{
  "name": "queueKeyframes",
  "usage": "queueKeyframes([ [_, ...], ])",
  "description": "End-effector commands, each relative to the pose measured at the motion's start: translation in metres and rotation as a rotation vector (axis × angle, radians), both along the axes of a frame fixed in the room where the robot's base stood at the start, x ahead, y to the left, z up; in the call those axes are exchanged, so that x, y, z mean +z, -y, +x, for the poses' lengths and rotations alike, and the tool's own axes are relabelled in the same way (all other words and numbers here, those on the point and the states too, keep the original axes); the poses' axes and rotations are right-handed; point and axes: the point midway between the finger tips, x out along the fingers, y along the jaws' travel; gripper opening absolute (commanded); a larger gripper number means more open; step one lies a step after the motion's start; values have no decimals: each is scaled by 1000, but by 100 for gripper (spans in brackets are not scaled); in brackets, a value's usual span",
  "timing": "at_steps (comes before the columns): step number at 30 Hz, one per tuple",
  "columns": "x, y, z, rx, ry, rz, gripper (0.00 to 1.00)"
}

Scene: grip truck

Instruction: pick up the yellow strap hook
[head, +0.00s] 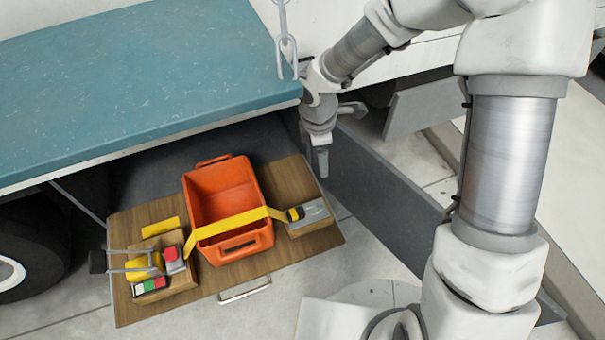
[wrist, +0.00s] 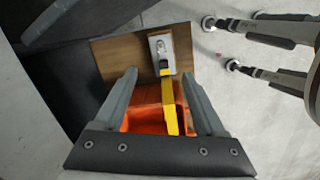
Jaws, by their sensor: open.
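A yellow strap (head: 238,224) stretches across the open orange crate (head: 191,201), from the wooden block on the left to the one on the right. Its right end has a black and yellow hook-like piece (head: 295,214) on a grey plate (head: 314,211) on the right block. In the wrist view this end piece (wrist: 164,69) lies between the fingertips in the picture, farther off than they are. My gripper (head: 336,137) is open and empty, above and to the right of the drawer. The exact shape of the hook is too small to tell.
The wooden drawer (head: 130,300) is pulled out beneath a teal bench top (head: 150,75). A ratchet-like tool with a handle (head: 128,262) sits on the left block. A dark beam (head: 385,195) runs right of the drawer.

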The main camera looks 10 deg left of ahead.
Motion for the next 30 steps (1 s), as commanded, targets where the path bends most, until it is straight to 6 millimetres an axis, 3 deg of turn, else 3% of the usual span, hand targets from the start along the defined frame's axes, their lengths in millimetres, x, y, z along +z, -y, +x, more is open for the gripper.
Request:
queueKeyframes([
  [1, -26, -13, -4, 63, -29, 13, 72],
  [3, -47, -26, -8, 138, -54, 28, 72],
  [9, -79, -49, -15, 261, -91, 62, 72],
  [14, -100, -53, -17, 281, -99, 67, 72],
  [24, -174, -53, -18, 278, -99, 66, 72],
  [30, -201, -52, -17, 277, -96, 67, 72],
])
